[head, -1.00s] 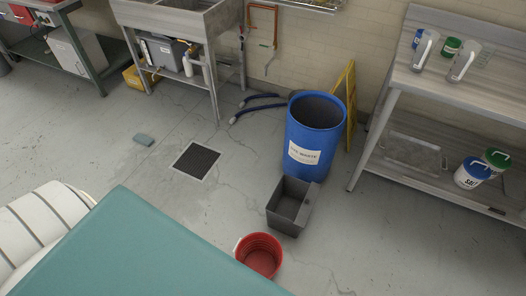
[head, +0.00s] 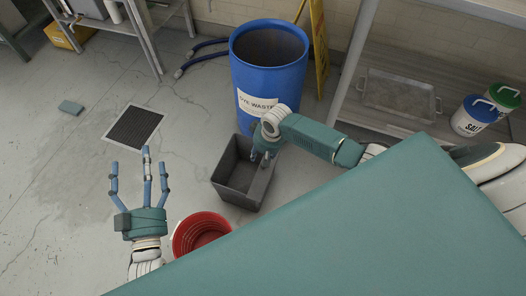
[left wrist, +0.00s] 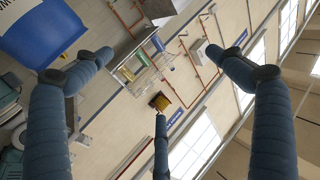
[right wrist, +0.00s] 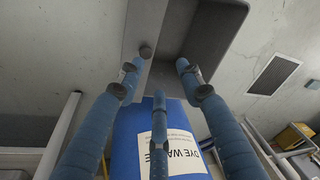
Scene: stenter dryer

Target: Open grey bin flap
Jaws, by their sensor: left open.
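The grey bin (head: 236,190) stands on the floor in front of the blue waste drum, its dark inside showing from above. It also shows close up in the right wrist view (right wrist: 217,25), with a lighter grey panel along one side; I cannot tell if this panel is the flap or a wall. My right gripper (head: 262,157) is over the bin's right rim, fingers pointing down. In the right wrist view its fingers (right wrist: 160,68) are spread around the panel's edge; contact is unclear. My left gripper (head: 141,170) is open and empty, left of the bin over the floor.
The blue drum (head: 268,78) stands close behind the bin. A red bucket (head: 200,232) sits just in front of it. A floor drain (head: 134,127) lies to the left. A metal shelf (head: 395,100) is at right. The floor at far left is mostly clear.

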